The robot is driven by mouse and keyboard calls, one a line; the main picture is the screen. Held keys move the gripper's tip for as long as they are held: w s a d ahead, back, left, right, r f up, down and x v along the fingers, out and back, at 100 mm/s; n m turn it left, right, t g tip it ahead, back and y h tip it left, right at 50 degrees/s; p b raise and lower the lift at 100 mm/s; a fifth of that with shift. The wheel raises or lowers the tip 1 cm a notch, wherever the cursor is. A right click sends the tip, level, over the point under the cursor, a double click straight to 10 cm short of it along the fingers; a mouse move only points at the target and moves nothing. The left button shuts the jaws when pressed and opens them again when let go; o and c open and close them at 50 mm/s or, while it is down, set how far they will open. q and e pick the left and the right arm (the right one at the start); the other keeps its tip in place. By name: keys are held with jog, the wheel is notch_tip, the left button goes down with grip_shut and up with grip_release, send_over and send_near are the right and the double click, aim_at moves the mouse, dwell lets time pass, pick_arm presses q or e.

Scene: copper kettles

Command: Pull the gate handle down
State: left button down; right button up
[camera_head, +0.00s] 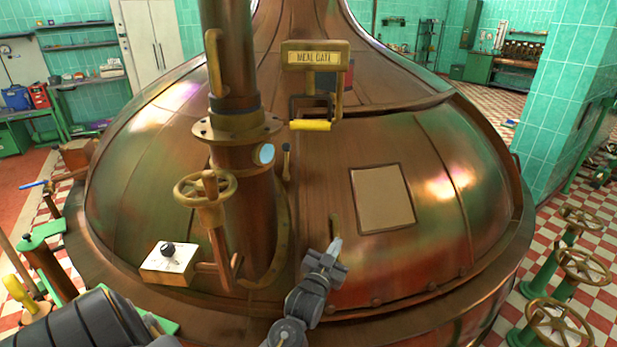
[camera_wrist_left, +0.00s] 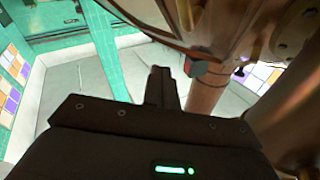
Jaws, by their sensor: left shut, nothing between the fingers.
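The gate handle (camera_head: 310,125) is a yellow bar on a dark bracket, below a brass sign (camera_head: 317,56) that reads "MEAL GATE". It is in the upper middle of the head view, in front of the copper kettle (camera_head: 440,190). My left gripper (camera_head: 335,245) is low in the middle of the head view, pointing up, well below the handle and apart from it. Its fingers (camera_wrist_left: 164,85) are together and empty in the left wrist view. I cannot make out the handle in the left wrist view. My right gripper is not in view.
A thick copper pipe (camera_head: 243,190) with a brass handwheel (camera_head: 205,190) stands left of the handle. A white box with a black knob (camera_head: 167,263) is at lower left. A small lever (camera_head: 287,160) stands near the pipe. Green valve stands (camera_head: 555,325) are at right.

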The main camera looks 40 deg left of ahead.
pick_arm(q)
jog(key=s+a+r+n+t+y+p, duration=0.1)
jog(key=a+r+t+y, duration=0.1)
jog(key=r, duration=0.7)
jog(key=s+a+r+n+t+y, duration=0.1)
jog(key=r+n+y, duration=0.15)
jog(key=r, duration=0.55)
jog(key=n+y, duration=0.3)
jog(key=y, duration=0.4)
send_near(308, 127)
notch_tip(308, 127, up, 4)
jog(key=s+d, duration=0.2)
jog(key=s, duration=0.1)
jog(key=shift+w+t+h+p, duration=0.1)
jog(key=shift+t+h+p, duration=0.2)
jog(key=shift+p, duration=0.1)
jog(key=p+x, duration=0.5)
jog(key=x, duration=0.5)
jog(key=shift+d+r, duration=0.1)
jog(key=shift+r, duration=0.05)
jog(key=shift+w+a+f+p, duration=0.3)
jog(key=shift+f+p, duration=0.1)
jog(key=shift+f, duration=0.2)
jog(key=shift+w+a+f+p, duration=0.25)
jog(key=shift+f+p, duration=0.1)
jog(key=shift+f, duration=0.3)
jog(key=shift+w+a+f, duration=0.1)
jog(key=shift+w+f, duration=0.05)
jog(key=shift+f, duration=0.5)
